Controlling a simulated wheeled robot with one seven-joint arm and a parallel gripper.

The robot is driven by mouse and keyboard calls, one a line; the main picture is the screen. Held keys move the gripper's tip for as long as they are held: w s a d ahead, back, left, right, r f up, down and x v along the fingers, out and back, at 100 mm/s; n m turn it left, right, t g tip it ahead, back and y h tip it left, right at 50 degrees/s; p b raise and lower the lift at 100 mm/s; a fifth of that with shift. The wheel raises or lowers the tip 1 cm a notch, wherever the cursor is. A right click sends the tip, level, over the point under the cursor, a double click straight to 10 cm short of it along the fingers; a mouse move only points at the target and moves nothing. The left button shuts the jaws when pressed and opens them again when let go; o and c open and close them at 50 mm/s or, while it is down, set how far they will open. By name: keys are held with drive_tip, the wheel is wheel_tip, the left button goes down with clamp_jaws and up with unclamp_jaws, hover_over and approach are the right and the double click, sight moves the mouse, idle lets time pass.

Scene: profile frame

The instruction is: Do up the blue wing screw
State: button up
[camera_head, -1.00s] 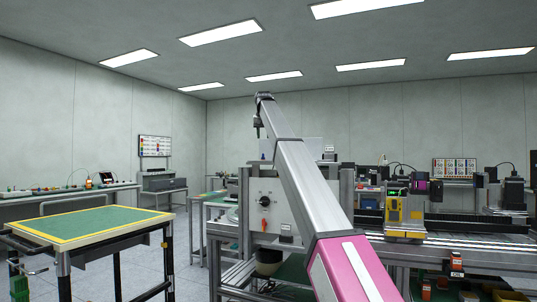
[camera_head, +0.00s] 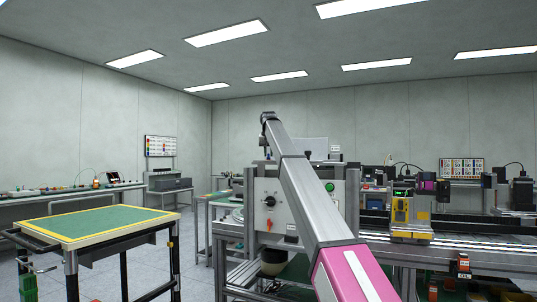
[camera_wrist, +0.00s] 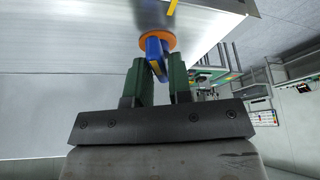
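The blue wing screw (camera_wrist: 154,50) shows in the wrist view, with an orange ring (camera_wrist: 157,41) around its base against a bright metal profile (camera_wrist: 90,35). Its wing stands slightly tilted. The two green fingers of my gripper (camera_wrist: 160,75) stand on either side of the wing, apart from each other. A dark gap shows between the fingers below the wing. Whether they press on the wing cannot be told.
A grey panel (camera_head: 268,188) with a black knob stands behind my arm. A green-topped table (camera_head: 100,222) with a yellow border stands at left. A conveyor line (camera_head: 460,240) with a yellow device (camera_head: 402,207) fills the right. Open floor lies between the table and panel.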

clamp_jaws()
drive_tip(key=shift+a+m+h, duration=0.1)
drive_tip(key=shift+m+h, duration=0.7)
drive_tip(key=shift+m, duration=1.3)
drive_tip(key=o, duration=0.5)
unclamp_jaws()
drive_tip(key=shift+r, duration=0.1)
drive_tip(key=v, duration=1)
drive_tip(key=shift+r, duration=0.3)
drive_tip(key=shift+a, duration=0.1)
